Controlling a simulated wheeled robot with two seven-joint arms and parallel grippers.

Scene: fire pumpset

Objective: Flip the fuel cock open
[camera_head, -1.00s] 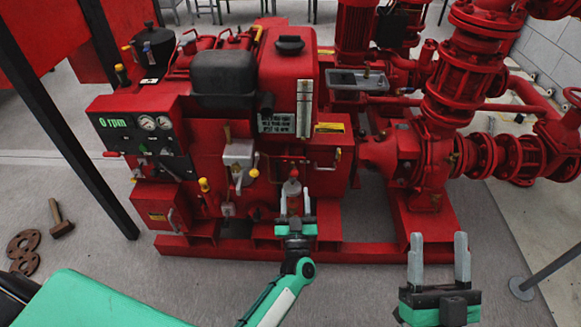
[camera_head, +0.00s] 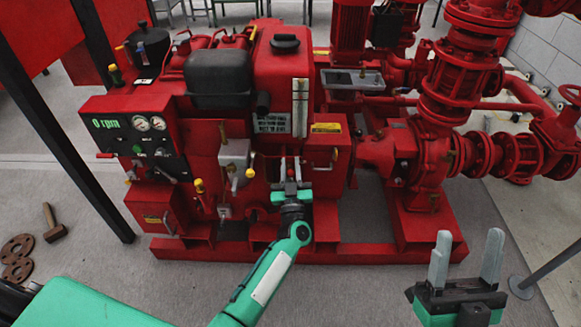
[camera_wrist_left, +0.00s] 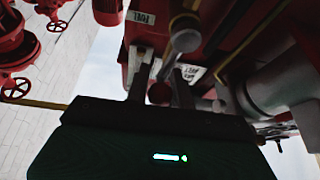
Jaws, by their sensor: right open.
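My left gripper (camera_head: 290,168) is at the front of the red pumpset (camera_head: 287,85), by small red pipework below the white label plate. Its grey fingers stand apart. In the left wrist view, a dark red rounded part (camera_wrist_left: 160,93) shows between the fingers (camera_wrist_left: 161,80); I cannot tell whether they touch it. A "FUEL" label (camera_wrist_left: 142,17) is beyond them. The fuel cock is not clearly made out; the fingers and shadow hide that spot. My right gripper (camera_head: 467,248) is open and empty at the lower right, away from the pumpset.
A grey box with a yellow-knobbed lever (camera_head: 236,160) is just left of my left gripper. A gauge panel (camera_head: 135,138) is further left. Red pipes and flanges (camera_head: 450,90) fill the right.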

